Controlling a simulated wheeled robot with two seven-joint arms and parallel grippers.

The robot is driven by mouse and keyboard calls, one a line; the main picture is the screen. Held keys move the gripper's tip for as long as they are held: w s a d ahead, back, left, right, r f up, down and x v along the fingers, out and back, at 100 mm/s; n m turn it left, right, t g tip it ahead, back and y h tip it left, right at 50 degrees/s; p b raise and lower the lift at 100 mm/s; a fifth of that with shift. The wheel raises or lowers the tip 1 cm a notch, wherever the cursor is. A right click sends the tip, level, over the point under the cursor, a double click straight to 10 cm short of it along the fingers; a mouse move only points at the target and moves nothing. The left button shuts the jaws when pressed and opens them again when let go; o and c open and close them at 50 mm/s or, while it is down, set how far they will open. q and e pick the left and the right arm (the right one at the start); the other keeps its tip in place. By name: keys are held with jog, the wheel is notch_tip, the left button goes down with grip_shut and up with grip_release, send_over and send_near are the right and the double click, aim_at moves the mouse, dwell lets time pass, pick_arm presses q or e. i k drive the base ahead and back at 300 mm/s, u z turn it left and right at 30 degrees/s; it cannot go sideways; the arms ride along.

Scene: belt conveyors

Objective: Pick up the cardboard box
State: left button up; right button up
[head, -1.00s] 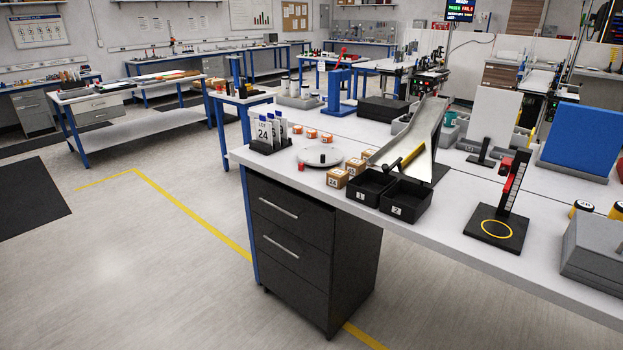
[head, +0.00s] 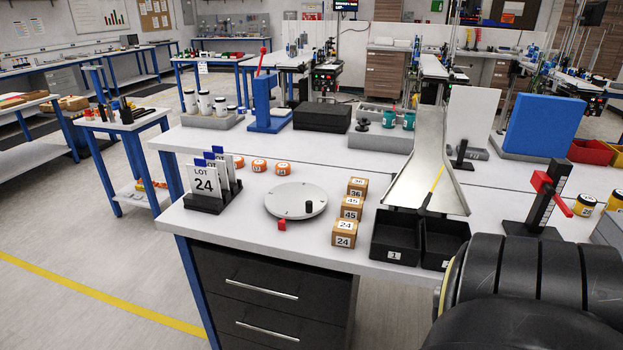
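Three small cardboard boxes stand in a row on the white workbench, right of a round grey disc. The nearest box (head: 344,234) is marked 24, the middle box (head: 352,208) is marked 45, and the farthest box (head: 357,187) is marked 36. They are upright and close together. A black arm link of mine fills the lower right corner. Neither gripper shows in the head view, and nothing of mine touches the boxes.
Black bins marked 1 (head: 394,254) and 2 (head: 446,262) stand right of the boxes, below a metal chute (head: 418,165). The round disc (head: 296,200) and lot card holder (head: 207,203) stand left. A black stand with a red clamp (head: 548,184) is at right.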

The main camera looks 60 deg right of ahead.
aim_at(345, 231)
jog(key=z, duration=0.8)
jog(key=i, duration=1.15)
jog(key=z, duration=1.2)
